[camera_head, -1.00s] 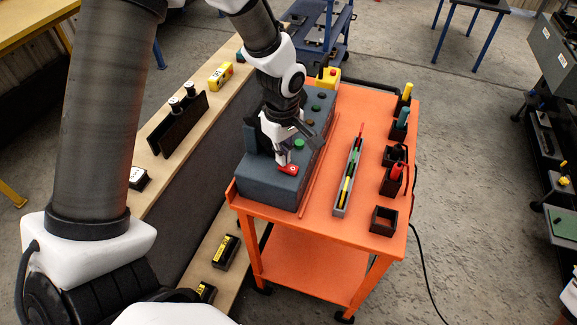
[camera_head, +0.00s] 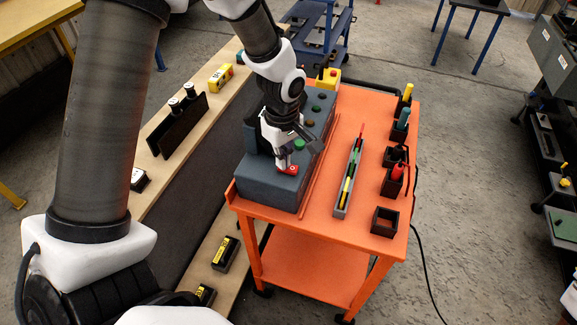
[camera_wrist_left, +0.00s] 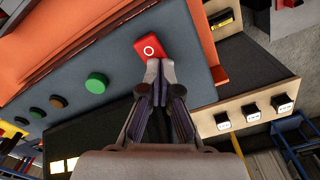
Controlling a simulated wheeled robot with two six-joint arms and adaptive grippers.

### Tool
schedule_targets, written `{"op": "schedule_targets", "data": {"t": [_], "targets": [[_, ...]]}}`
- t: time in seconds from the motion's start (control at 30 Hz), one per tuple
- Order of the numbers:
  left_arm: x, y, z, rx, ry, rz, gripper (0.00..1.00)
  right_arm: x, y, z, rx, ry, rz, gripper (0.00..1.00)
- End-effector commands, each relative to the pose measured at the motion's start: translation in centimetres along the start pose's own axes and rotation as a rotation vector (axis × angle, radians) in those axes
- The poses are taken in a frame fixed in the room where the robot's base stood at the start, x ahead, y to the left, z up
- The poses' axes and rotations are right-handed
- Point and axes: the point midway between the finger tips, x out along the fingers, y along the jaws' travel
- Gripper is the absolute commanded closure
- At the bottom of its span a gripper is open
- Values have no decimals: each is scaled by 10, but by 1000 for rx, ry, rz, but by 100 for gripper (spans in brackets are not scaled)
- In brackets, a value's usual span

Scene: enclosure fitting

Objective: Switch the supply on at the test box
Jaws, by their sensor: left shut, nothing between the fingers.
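The test box (camera_head: 270,186) is a dark grey box on the orange cart, with a sloped panel. A red rocker switch (camera_head: 291,170) sits near its front end. In the left wrist view the switch (camera_wrist_left: 151,48) shows a white ring mark. My left gripper (camera_head: 282,164) is shut and empty, with its fingertips at the switch. In the left wrist view the fingertips (camera_wrist_left: 160,64) lie at the switch's near edge and cover a little of it; whether they touch it I cannot tell. My right gripper is not in view.
Green buttons (camera_wrist_left: 97,83) and darker round ones line the panel beside the switch. The orange cart (camera_head: 285,214) also bears a grey tray (camera_head: 340,207) of coloured sticks and several black holders (camera_head: 384,221) at right. A wooden bench (camera_head: 170,185) stands close on the left.

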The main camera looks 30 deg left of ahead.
Motion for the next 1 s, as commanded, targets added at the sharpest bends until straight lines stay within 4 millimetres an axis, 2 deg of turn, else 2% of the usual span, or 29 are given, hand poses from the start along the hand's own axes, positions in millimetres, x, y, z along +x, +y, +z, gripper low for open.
{"op": "schedule_targets", "data": {"t": [0.7, 1.0], "targets": [[-69, 0, 0, 0, 0, 0, 100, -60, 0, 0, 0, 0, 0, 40], [-69, 0, 0, 0, 0, 0, 100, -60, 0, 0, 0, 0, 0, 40]]}}
